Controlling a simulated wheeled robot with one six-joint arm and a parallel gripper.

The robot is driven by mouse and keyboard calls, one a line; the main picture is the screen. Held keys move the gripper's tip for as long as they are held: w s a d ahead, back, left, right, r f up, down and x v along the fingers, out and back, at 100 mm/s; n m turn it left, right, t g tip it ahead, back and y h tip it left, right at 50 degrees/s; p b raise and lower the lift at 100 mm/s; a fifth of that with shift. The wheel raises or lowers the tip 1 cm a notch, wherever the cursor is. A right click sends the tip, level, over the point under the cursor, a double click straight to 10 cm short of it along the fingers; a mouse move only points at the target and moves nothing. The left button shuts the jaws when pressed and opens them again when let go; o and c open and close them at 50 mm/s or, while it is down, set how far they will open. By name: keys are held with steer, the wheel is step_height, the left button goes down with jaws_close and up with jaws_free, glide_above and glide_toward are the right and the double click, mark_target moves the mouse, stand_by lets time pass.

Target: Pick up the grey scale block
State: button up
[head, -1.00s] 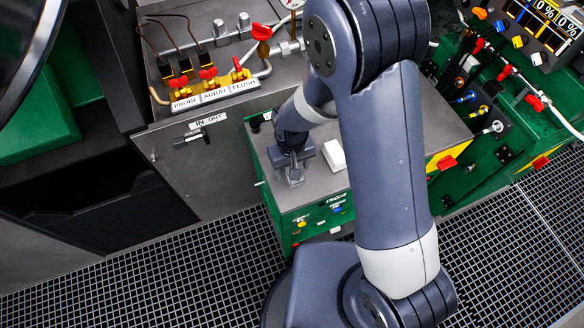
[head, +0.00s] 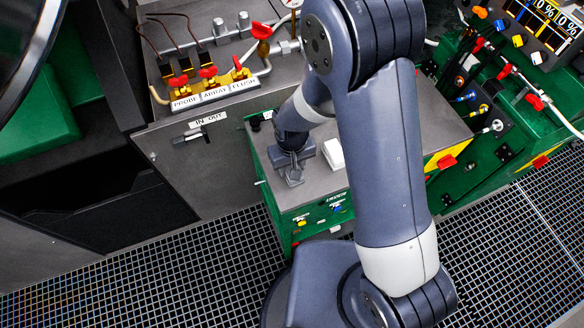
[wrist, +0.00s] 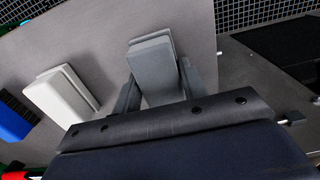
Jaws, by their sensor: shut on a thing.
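The grey scale block (wrist: 154,72) stands between the two fingers of my gripper (wrist: 158,84) in the wrist view. The fingers press on its left and right sides, and its lower part is hidden behind the gripper body. In the head view my gripper (head: 290,166) is low over the grey top of the green cabinet (head: 258,140), near its left edge. I cannot tell whether the block is clear of the surface.
A white block (wrist: 62,97) lies to the left, with a blue block (wrist: 12,120) beyond it. The white block also shows in the head view (head: 334,153). A panel with red-handled valves (head: 208,72) stands behind. Grating floor (head: 150,270) lies in front.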

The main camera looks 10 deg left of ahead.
step_height(320, 180, up, 10)
steer(key=shift+b, duration=0.55)
